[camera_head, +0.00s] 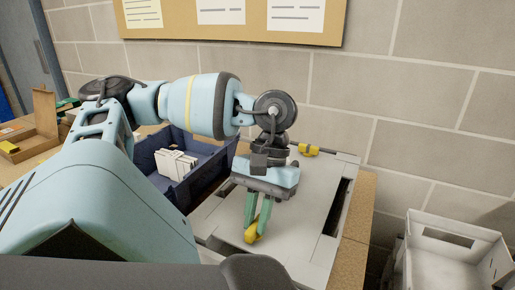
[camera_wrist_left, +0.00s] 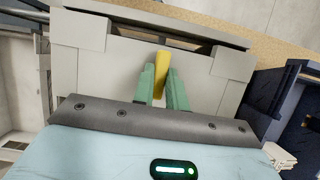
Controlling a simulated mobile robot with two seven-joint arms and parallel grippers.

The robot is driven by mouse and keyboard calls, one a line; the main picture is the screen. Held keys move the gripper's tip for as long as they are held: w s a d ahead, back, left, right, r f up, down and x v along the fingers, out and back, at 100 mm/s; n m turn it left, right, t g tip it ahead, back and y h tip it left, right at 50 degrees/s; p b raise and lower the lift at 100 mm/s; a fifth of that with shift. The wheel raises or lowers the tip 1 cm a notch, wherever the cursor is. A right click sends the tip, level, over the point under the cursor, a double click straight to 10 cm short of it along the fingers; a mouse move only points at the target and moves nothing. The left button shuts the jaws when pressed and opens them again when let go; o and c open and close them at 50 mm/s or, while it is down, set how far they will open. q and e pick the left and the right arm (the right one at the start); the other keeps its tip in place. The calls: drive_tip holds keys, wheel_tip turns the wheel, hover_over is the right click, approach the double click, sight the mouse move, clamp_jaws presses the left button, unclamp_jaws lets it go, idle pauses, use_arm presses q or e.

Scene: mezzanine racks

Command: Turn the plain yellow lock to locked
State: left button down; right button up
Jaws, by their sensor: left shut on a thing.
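A plain yellow lock handle (camera_head: 251,236) sits on the near part of a light grey panel (camera_head: 301,205). My left gripper (camera_head: 257,219) points down at it, with its green fingers shut on the handle. In the left wrist view the yellow handle (camera_wrist_left: 163,66) stands between the two green fingertips (camera_wrist_left: 161,86) and sticks out beyond them. The fingers hide part of the handle and its base. A second yellow piece (camera_head: 309,150) is at the far edge of the panel, apart from the gripper. My right gripper is not in view.
A dark blue bin (camera_head: 206,177) with white cards (camera_head: 176,164) stands left of the panel. A cardboard box (camera_head: 43,118) is at the far left. A white crate (camera_head: 452,251) stands at the lower right. A block wall (camera_head: 430,100) closes off the back.

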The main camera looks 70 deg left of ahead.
use_arm(q)
drive_tip(key=c, duration=1.4)
unclamp_jaws()
drive_tip(key=shift+v, duration=1.5)
drive_tip(key=shift+p+v, duration=0.65)
drive_tip(key=shift+v, duration=0.3)
drive_tip(key=shift+p+v, duration=0.65)
drive_tip(key=shift+v, duration=0.15)
drive_tip(key=shift+w+a+r+p, duration=0.2)
drive_tip(key=shift+r+p, duration=0.45)
drive_tip(key=shift+p, duration=0.1)
